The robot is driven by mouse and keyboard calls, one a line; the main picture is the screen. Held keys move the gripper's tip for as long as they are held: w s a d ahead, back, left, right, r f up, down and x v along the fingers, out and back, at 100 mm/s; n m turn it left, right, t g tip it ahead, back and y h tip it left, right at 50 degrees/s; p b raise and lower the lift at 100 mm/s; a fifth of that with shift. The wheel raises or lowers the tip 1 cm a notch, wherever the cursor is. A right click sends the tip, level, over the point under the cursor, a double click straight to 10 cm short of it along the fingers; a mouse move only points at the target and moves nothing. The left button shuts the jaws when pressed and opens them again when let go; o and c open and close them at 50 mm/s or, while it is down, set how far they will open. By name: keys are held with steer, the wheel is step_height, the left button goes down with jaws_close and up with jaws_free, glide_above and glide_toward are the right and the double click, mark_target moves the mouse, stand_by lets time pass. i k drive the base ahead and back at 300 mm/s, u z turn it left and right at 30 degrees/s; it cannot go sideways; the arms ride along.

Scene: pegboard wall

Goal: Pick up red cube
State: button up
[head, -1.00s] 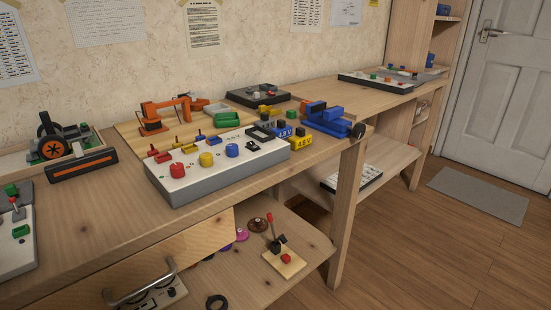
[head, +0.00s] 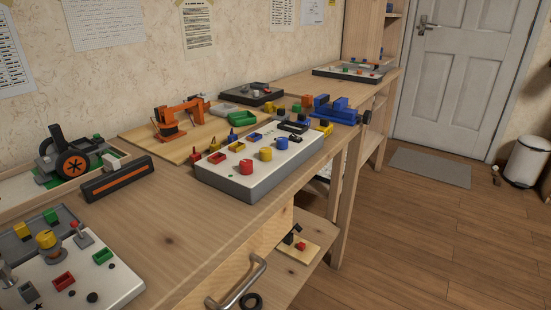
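My gripper is not in view. A small red block (head: 301,246), which looks like a cube, sits on a light wooden board (head: 312,249) on the lower shelf under the workbench, beside the drawer front. Dark parts stand beside it on the board. Other red pieces are on the bench: a red knob (head: 246,167) and a small red open box (head: 217,157) on the white-topped panel (head: 222,178), and a red open box (head: 64,281) on the near-left panel. I cannot tell for certain which piece is the red cube.
The long wooden workbench (head: 185,225) runs along the wall. An orange toy arm (head: 170,122), a wheeled model (head: 75,165) and a blue vise-like tool (head: 335,110) stand on it. A drawer handle (head: 240,285) sticks out in front.

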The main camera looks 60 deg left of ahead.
mark_target(301, 246)
steer(key=u, duration=1.2)
steer(key=i, duration=1)
